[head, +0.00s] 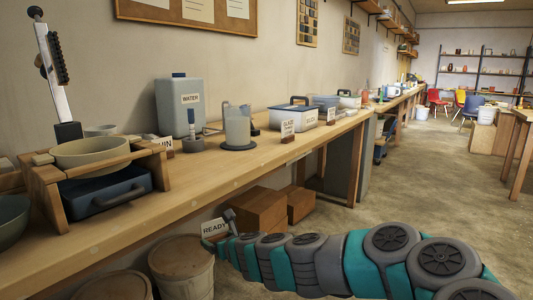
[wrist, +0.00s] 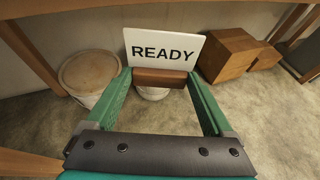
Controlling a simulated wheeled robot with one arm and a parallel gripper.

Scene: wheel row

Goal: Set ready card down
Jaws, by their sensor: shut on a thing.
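The ready card is a white card with black "READY" lettering on a brown wooden base. It shows in the wrist view (wrist: 165,50) and at the end of my arm in the head view (head: 214,227). My gripper (wrist: 160,80) has its green fingers on the two ends of the wooden base. The card is held upright and faces the wrist camera. In the head view my gripper (head: 222,240) is low, in front of the bench's front edge and below the tabletop. The fingers are small there.
A long wooden bench (head: 250,160) runs along the wall. It holds a bowl on a wooden stand, a water container (head: 182,108), a grey pitcher (head: 237,128) and other small signs. Lidded buckets (head: 182,265) and brown boxes (head: 258,209) stand below. Open floor lies to the right.

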